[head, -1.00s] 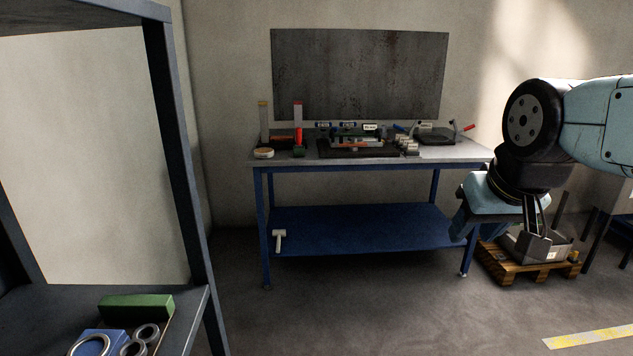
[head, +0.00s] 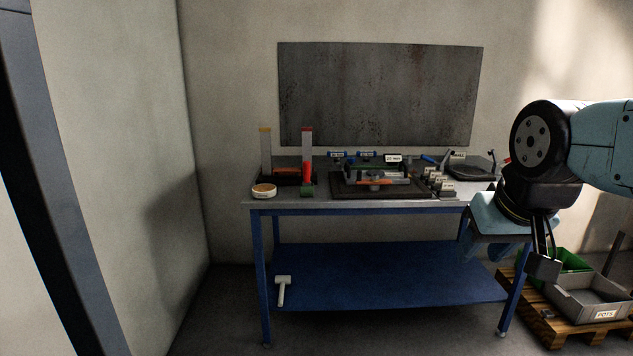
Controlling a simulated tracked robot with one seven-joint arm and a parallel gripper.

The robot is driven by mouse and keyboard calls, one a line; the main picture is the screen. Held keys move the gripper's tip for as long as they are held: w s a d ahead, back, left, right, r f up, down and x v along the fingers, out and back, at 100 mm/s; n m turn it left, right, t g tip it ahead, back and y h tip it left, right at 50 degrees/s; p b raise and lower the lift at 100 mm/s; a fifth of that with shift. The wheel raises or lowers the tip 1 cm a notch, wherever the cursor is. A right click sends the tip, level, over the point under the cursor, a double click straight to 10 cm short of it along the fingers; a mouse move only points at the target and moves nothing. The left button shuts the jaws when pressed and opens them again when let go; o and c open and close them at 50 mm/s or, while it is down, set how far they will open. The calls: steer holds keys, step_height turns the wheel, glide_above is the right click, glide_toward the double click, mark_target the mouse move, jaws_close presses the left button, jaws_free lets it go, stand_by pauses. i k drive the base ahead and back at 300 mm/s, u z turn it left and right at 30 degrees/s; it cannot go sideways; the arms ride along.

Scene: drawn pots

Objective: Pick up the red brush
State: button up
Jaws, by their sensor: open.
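A red upright piece (head: 307,166), perhaps the red brush, stands at the left part of the workbench top, in front of a pale column with a red cap. A green block shows at its foot. It is too small to tell its exact shape. My gripper (head: 490,249) hangs at the right, in front of the bench's right end, pointing down with its jaws open and nothing seen between them. It is well to the right of the red piece and apart from it. The arm hides part of the bench's right end.
The workbench (head: 345,204) holds a round tin (head: 264,191), a black tray (head: 345,193) with a fixture, and several labelled blocks. A white mallet (head: 283,289) is on the blue lower shelf (head: 390,280). A pallet (head: 545,322) with a grey bin (head: 592,300) stands right. A dark post (head: 60,180) is at left.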

mark_target(307, 164)
steer(key=z, duration=0.05)
steer(key=i, duration=0.9)
steer(key=u, duration=0.65)
